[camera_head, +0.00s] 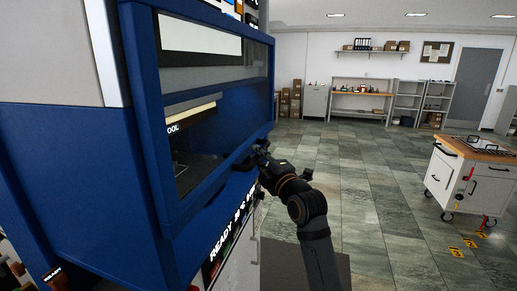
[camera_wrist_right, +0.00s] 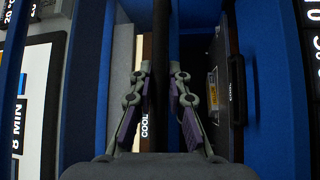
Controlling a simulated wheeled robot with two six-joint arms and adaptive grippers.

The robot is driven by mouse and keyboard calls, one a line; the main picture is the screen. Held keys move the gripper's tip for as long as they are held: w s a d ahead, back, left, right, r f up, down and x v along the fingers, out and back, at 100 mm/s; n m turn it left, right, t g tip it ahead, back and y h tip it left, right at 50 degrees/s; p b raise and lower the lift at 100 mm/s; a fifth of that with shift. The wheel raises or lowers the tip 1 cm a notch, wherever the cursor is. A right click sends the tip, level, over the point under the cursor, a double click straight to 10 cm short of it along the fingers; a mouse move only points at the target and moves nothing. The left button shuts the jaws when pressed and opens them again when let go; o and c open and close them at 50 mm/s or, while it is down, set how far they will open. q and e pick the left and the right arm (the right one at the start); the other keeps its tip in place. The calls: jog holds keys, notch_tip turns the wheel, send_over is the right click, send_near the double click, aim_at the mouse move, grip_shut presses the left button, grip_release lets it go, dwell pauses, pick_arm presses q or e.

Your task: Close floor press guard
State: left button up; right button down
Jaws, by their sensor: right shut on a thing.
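The press guard (camera_head: 154,140) is a blue frame with a see-through pane on the front of the big blue press, at the left in the head view. A dark bar handle (camera_head: 240,166) runs along its lower edge. My right gripper (camera_head: 258,153) is at the far end of that handle, its arm coming up from below. In the right wrist view, the two fingers of my right gripper (camera_wrist_right: 163,75) are shut on the dark handle bar (camera_wrist_right: 160,35), which runs upright in that picture. My left gripper is not in view.
The press body (camera_head: 60,180) fills the left side, with a lettered panel (camera_head: 232,222) under the guard. A white cart (camera_head: 470,182) stands on the tiled floor at the right. Shelves and a workbench (camera_head: 360,96) line the far wall.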

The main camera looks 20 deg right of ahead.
notch_tip(320, 180, down, 16)
jog(key=b, duration=0.9)
jog(key=shift+r, duration=0.25)
jog(key=shift+f, duration=0.1)
jog(key=c, duration=1.7)
grip_release()
jog(key=o, duration=0.4)
jog(key=shift+r, duration=0.2)
jog(key=v, duration=1.2)
